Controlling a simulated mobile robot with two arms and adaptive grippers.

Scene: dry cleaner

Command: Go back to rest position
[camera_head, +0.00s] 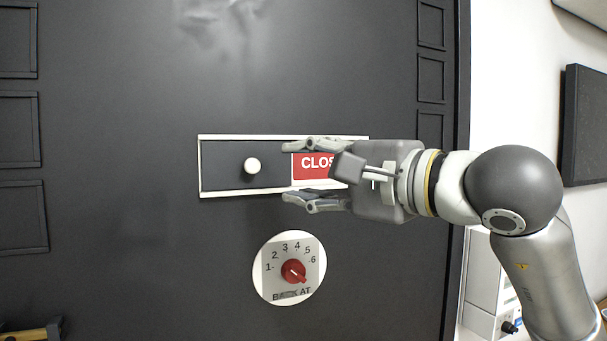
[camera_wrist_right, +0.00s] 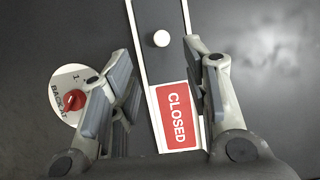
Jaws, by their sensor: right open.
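My right gripper (camera_head: 300,172) reaches in from the right in the head view, in front of a dark door (camera_head: 130,150). Its fingers are apart and hold nothing; the right wrist view also shows them spread (camera_wrist_right: 165,85). Between and behind the fingers is a red sign reading CLOSED (camera_wrist_right: 177,115), partly hidden in the head view (camera_head: 305,166). The sign sits in a white-edged sliding frame (camera_head: 215,192). A white round knob (camera_head: 252,166) on the frame's dark panel lies left of the fingertips, apart from them. My left gripper is not in view.
Below the frame is a round white dial (camera_head: 268,280) marked BACK AT, with a red knob (camera_head: 293,271) pointing to the lower right. A pale wall with a dark panel (camera_head: 585,125) is at the right. A white machine (camera_head: 485,275) stands behind my right arm.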

